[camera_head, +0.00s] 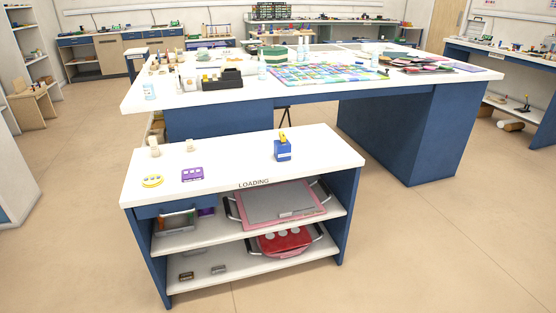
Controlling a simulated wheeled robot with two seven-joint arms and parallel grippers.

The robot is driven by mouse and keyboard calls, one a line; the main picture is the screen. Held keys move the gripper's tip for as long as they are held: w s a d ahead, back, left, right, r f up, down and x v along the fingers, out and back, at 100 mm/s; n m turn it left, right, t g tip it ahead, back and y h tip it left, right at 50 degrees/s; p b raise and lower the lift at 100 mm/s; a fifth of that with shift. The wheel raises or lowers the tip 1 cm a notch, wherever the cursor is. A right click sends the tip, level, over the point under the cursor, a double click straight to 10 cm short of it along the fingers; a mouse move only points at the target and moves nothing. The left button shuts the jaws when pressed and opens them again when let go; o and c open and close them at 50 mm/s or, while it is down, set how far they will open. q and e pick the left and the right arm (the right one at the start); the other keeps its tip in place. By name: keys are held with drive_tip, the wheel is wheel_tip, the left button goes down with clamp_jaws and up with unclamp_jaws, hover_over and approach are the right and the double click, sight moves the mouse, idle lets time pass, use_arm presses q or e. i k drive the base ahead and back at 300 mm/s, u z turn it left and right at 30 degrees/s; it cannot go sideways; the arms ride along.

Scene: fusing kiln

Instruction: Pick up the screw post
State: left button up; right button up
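A low white-topped cart (245,168) marked "LOADING" stands in front of me. Two small cream posts stand upright at its back left: a larger, stepped one (154,147) and a smaller one (190,146). Either could be the screw post; they are too small for me to make out a thread. Neither of my grippers is in view.
The cart top also holds a yellow oval piece (152,181), a purple block (192,174) and a blue box (283,150) with a yellow top piece. Its shelves hold a pink-framed tray (301,214) and a red tray (306,246). A large cluttered worktable (300,92) stands behind. The cart's middle is clear.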

sight(283, 151)
drive_tip(key=u, duration=0.85)
drive_tip(key=i, duration=1.3)
drive_tip(key=z, duration=0.3)
